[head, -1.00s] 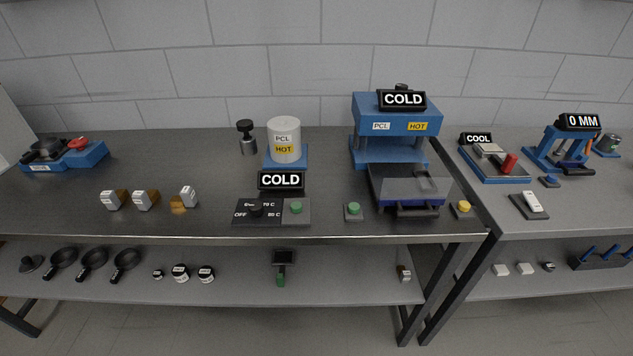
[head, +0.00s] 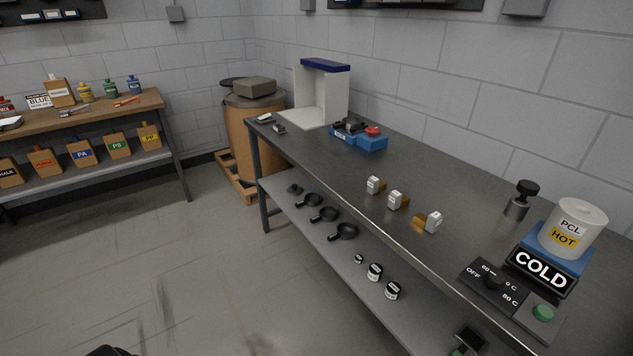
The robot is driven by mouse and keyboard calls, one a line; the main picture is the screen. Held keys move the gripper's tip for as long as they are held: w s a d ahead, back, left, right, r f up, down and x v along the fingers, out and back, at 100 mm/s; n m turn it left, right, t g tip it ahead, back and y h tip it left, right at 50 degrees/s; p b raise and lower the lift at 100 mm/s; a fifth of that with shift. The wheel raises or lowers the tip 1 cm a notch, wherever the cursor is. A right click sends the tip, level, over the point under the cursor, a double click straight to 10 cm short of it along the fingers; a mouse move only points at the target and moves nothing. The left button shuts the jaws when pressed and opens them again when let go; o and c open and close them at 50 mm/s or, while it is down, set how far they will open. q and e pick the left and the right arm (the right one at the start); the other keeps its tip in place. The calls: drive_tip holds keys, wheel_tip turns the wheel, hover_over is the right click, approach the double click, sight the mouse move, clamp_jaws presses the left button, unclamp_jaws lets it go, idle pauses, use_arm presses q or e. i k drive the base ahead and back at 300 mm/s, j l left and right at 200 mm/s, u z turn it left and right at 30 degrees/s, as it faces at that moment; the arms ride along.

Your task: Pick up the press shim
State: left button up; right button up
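I cannot make out anything in the head view that is clearly the press shim. Two small dark and grey items, one at the far left end of the long bench (head: 264,119) and one just nearer (head: 279,128), are too small to identify. The blue press is not in view now.
A drum (head: 252,130) and a bagged-goods bench (head: 90,108) stand beyond open floor.

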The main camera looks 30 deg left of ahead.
sight(375, 185)
drive_tip(key=u, duration=0.55)
drive_tip(key=z, duration=2.15)
drive_tip(key=u, duration=2.15)
drive_tip(key=i+j+z, duration=0.4)
drive_tip(key=i, duration=0.15)
